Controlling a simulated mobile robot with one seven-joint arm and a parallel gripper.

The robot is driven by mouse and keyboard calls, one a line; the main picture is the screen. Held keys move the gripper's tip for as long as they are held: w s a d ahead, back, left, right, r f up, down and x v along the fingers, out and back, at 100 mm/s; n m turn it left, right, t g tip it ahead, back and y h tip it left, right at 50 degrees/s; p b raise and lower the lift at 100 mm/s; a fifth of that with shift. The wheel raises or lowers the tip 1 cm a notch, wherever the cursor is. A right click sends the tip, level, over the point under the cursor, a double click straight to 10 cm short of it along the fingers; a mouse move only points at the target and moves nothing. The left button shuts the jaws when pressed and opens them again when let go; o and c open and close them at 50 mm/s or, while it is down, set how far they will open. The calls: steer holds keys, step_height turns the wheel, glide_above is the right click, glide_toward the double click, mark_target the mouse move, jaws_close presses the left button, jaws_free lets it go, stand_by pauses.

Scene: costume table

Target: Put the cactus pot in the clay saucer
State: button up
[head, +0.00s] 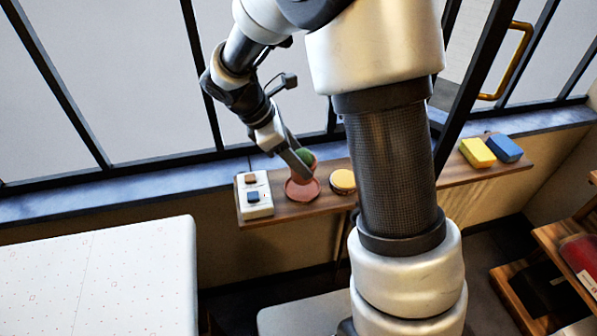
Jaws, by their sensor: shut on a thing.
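The cactus pot (309,158) shows as a green round cactus top, partly hidden behind my gripper. My gripper (302,168) is shut on the pot, right over the clay saucer. The clay saucer (302,194) is a reddish round dish on the narrow wooden shelf. The pot's lower part seems to be at or just above the saucer's back part; I cannot tell if they touch.
On the shelf (330,201), a white box with two buttons (254,207) stands left of the saucer, and a round yellow-topped tin (343,181) stands close on its right. Yellow (477,153) and blue (505,148) blocks lie farther right. A window frame runs behind.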

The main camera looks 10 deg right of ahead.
steer(key=shift+f+b, duration=0.3)
steer(key=shift+f, duration=1.5)
steer(key=shift+f, duration=0.1)
steer(key=o, duration=1.2)
steer(key=shift+c, duration=0.2)
